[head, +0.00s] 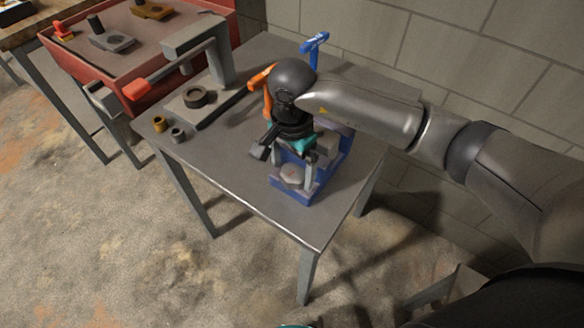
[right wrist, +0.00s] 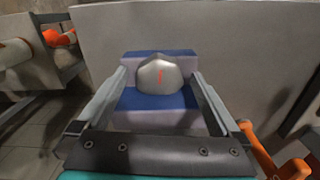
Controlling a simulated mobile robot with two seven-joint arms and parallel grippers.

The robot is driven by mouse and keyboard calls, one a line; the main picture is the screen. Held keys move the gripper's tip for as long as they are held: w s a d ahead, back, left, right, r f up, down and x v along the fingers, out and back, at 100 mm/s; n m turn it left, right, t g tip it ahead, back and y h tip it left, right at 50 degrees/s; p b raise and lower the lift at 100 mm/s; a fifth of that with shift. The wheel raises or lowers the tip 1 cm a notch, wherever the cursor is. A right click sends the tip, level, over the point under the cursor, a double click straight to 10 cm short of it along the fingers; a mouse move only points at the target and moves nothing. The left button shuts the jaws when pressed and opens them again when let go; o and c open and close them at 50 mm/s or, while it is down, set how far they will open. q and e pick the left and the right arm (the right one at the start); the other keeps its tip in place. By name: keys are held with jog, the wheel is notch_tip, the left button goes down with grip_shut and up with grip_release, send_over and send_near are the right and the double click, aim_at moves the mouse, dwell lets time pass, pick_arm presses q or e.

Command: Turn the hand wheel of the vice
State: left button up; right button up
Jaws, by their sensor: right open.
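The blue vice (head: 312,190) stands near the front right corner of a grey metal table. Its hand wheel (head: 291,177) is a rounded grey knob with a red mark, on the side facing me. My right gripper (head: 294,168) is open at the wheel, and its wrist hides much of the vice. In the right wrist view, the wheel (right wrist: 158,76) lies between the two fingers, with a gap on each side. I cannot tell how far the fingertips reach along it.
On the table (head: 240,195) are an orange-handled tool (head: 262,77), a blue-handled tool (head: 314,42), a dark ring (head: 196,97) and small brass and grey nuts. A grey press (head: 195,45) stands at the left. A block wall rises behind.

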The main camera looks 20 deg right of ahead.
aim_at(292, 173)
jog(key=shift+f, duration=0.2)
jog(key=shift+c, duration=0.2)
jog(key=c, duration=1.3)
jog(key=shift+m, duration=0.7)
jog(key=o, duration=1.3)
jog(key=shift+o, duration=0.2)
jog(key=shift+r, duration=0.15)
notch_tip(292, 173, up, 15)
jog(key=shift+p, duration=0.35)
